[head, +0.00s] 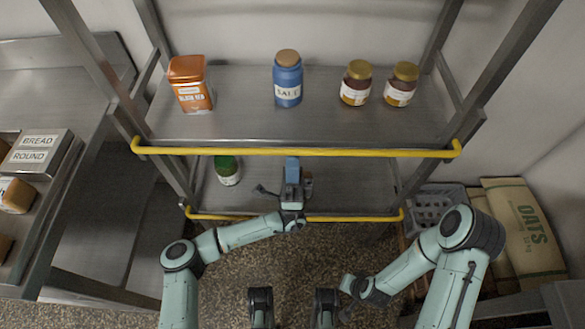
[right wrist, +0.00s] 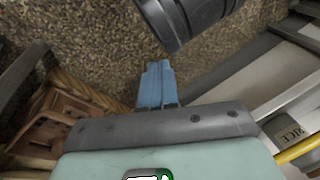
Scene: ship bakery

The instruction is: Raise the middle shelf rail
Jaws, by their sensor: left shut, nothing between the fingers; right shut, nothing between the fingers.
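A yellow rail (head: 300,152) runs along the front edge of the upper visible shelf. A second yellow rail (head: 340,217) runs along the front of the shelf below. I cannot tell which is the middle one. My left gripper (head: 291,163) is shut and empty; its blue fingertips appear just below the upper rail, over the lower shelf. Contact with the rail cannot be told. The left forearm crosses in front of the lower rail. My right gripper (right wrist: 155,80) is shut and empty over the speckled floor, away from both rails. Part of a yellow rail (right wrist: 298,150) shows at the right wrist view's edge.
The upper shelf (head: 235,120) holds an orange tin (head: 190,84), a blue salt jar (head: 288,80) and two brown jars (head: 356,84). A green-lidded jar (head: 227,171) stands on the lower shelf. A grey crate (head: 430,205) and an oats sack (head: 525,225) stand at right.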

